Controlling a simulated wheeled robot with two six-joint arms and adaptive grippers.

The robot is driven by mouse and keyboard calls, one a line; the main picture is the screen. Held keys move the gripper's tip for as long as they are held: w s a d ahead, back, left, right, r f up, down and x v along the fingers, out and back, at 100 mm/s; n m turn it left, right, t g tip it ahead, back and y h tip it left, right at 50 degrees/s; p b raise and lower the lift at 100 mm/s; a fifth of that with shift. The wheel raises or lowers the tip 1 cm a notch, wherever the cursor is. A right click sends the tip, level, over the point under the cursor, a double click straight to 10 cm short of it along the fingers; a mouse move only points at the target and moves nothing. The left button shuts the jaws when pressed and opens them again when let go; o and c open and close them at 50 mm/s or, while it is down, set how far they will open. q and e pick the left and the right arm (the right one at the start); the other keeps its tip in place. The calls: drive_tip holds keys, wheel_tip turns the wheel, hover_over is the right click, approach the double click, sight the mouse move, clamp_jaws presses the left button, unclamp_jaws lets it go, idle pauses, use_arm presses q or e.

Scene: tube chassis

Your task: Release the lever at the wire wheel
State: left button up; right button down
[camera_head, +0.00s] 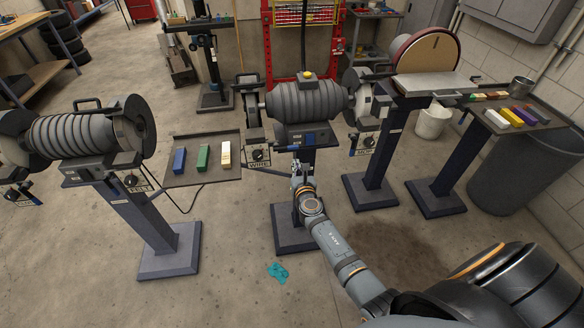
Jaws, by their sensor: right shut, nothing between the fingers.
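The bench grinder (303,103) stands on a dark pedestal in the middle of the head view. The wire wheel is at its left end, inside a guard (253,112). Below it hangs a small control box (258,154) with a round dial and a plate that reads WIRE. The lever itself is too small to make out clearly. My right gripper (297,170) is shut and empty, just right of that box and in front of the pedestal top. Its fingers are small and partly hidden by my wrist. I cannot tell whether it touches anything. My left gripper is not in view.
Another grinder (75,139) stands at the left. A tray (179,144) with blue, green and cream bars lies between the machines. A disc sander (424,66) and a second tray (548,115) stand at the right. A teal patch (278,272) lies on open floor.

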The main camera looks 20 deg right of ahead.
use_arm(q)
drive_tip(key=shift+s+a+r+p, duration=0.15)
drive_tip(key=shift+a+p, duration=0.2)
drive_tip(key=shift+p, duration=0.6)
use_arm(e)
drive_tip(key=v, duration=1)
drive_tip(key=shift+s+a+f, duration=0.2)
drive_tip(key=shift+a, duration=0.1)
